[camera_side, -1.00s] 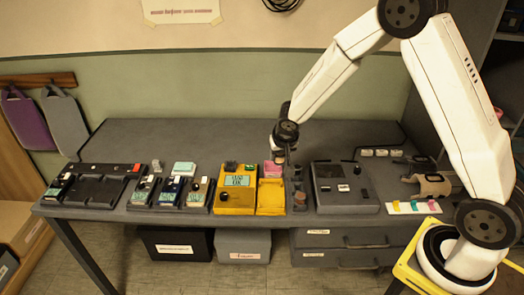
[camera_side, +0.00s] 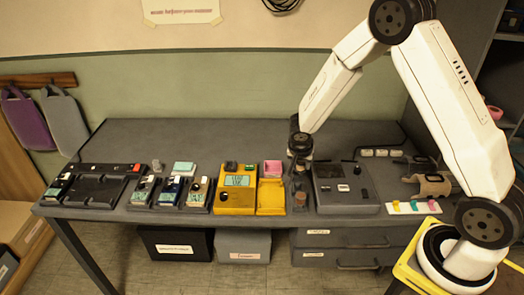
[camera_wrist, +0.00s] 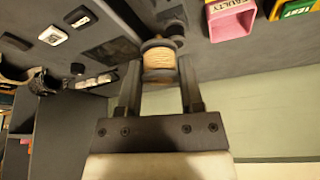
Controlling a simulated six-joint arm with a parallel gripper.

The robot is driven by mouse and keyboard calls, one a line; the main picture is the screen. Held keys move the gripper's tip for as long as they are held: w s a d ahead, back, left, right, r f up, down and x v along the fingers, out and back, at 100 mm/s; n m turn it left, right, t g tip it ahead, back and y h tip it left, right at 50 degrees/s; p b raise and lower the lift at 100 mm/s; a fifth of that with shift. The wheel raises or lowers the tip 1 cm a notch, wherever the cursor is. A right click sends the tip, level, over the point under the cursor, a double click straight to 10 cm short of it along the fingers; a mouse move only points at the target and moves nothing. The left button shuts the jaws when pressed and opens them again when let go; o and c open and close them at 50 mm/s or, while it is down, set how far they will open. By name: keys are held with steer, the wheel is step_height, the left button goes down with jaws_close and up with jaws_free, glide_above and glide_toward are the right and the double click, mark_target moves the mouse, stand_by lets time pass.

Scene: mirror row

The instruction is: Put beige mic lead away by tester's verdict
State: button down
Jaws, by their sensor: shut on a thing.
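My gripper (camera_side: 300,163) is shut on the beige mic lead (camera_wrist: 158,60), which is wound on a dark-flanged spool between the two fingers in the wrist view. In the side view it is above the bench between the yellow tester and the dark grey box; the lead is hard to make out there. The yellow tester (camera_side: 222,201) has a pale display (camera_side: 237,181) whose text is too small to read. A pink bin (camera_side: 272,168) stands just left of my gripper. In the wrist view the pink bin (camera_wrist: 231,22) is labelled FAULTY.
A yellow open tray (camera_side: 270,196) adjoins the tester. A dark grey box (camera_side: 345,190) is right of my gripper. Small posts (camera_side: 299,199) stand near the front edge below my gripper. Several small devices (camera_side: 172,190) stand on the left. The bench's back left is clear.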

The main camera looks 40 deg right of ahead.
mark_target(299, 172)
steer(key=shift+f, duration=0.1)
steer(key=shift+f, duration=2.55)
steer(key=shift+f, duration=1)
stand_by(0.8)
steer(key=shift+c, duration=0.7)
jaws_free()
steer(key=shift+r, duration=0.15)
steer(key=shift+v, duration=3.75)
steer(key=shift+a, duration=0.1)
